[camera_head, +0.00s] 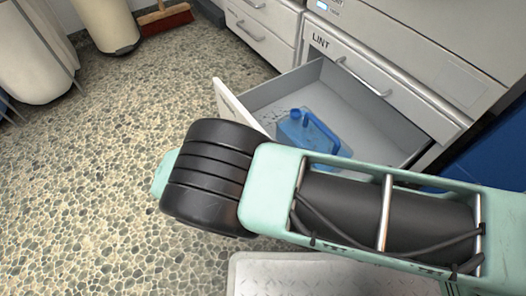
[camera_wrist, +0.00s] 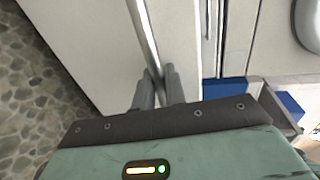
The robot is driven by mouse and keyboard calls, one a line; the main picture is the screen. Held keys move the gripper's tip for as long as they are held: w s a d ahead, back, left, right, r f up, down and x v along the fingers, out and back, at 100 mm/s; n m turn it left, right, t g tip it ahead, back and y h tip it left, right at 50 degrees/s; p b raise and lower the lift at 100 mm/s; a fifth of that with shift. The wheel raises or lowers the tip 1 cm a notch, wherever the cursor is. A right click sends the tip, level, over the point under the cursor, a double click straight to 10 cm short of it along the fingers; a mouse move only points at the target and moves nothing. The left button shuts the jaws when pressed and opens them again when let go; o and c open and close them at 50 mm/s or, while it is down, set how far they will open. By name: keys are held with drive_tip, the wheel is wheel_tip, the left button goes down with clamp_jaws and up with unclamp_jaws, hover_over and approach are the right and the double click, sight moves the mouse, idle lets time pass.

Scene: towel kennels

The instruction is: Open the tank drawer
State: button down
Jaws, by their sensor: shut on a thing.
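The tank drawer (camera_head: 226,98) stands pulled well out below the LINT drawer in the head view. A blue tank (camera_head: 292,128) with a handle lies inside it, partly hidden by my arm. In the wrist view the pale drawer front (camera_wrist: 90,45) fills the upper left, with a long metal bar handle (camera_wrist: 145,32) along it. My gripper (camera_wrist: 154,88) is shut on this handle, its two fingers on either side of the bar. In the head view my arm hides the gripper and the handle.
The LINT drawer (camera_head: 375,82) above is shut. Another shut drawer (camera_head: 262,36) stands to its left. A red broom (camera_head: 165,18) and pale bins (camera_head: 30,55) stand at the back left. The pebbled floor (camera_head: 100,140) left of the drawer is clear.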

drive_tip(key=shift+s+a, duration=0.35)
drive_tip(key=c, duration=1.6)
unclamp_jaws()
drive_tip(key=shift+o, duration=0.2)
drive_tip(key=b+v, duration=0.1)
drive_tip(key=v, duration=1.6)
drive_tip(key=shift+a, duration=0.2)
drive_tip(key=shift+r, duration=0.1)
